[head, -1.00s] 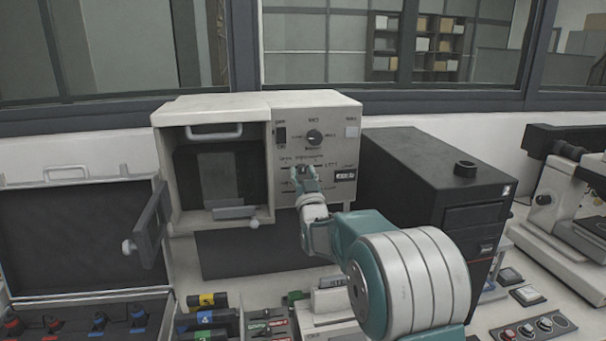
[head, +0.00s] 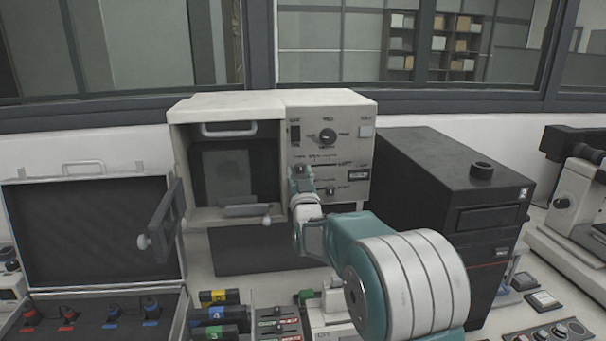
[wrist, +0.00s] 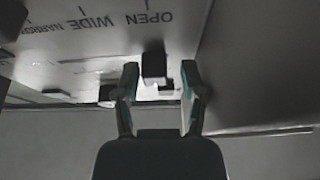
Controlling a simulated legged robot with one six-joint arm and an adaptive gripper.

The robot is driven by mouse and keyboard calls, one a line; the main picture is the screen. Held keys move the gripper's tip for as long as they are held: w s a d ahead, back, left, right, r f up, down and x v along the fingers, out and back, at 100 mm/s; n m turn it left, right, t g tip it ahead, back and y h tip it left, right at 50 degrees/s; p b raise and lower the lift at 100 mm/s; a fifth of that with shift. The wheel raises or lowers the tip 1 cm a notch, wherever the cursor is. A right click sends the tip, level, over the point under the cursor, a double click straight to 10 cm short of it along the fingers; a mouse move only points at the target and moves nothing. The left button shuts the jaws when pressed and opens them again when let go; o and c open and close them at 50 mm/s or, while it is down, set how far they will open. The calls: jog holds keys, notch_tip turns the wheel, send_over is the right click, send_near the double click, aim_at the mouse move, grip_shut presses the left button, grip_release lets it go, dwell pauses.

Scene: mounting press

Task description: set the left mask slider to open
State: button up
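The press's control panel (head: 345,118) faces me, with the mask sliders in its lower part. My gripper (head: 300,172) is at the panel's left side, below the black switch, and hides part of the left slider's track. In the wrist view a dark slider knob (wrist: 154,66) stands just below the printed word OPEN (wrist: 151,18), with WIDE and a third label to its left. My gripper (wrist: 160,72) has its two fingers on either side of this knob, with a visible gap on each side. Whether a finger touches it cannot be told.
A round dial (head: 327,136) sits above the sliders and another knob (head: 331,190) lower right. The chamber's open door (head: 163,222) stands left. A black computer case (head: 455,185) is close on the right.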

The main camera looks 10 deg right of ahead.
jog(key=shift+a, duration=0.1)
jog(key=v, duration=1.2)
jog(key=shift+f, duration=0.15)
jog(key=s+d+f+g, duration=0.1)
jog(key=s+g, duration=0.4)
jog(key=s, duration=0.7)
jog(key=s+d+f+g, duration=0.2)
jog(key=s+g, duration=0.4)
jog(key=s, duration=0.5)
jog(key=s+d+f+g, duration=0.1)
jog(key=s+f+g, duration=0.2)
jog(key=s, duration=0.9)
jog(key=g, duration=0.2)
jog(key=shift+s+d+g, duration=0.3)
jog(key=shift+s+g, duration=0.1)
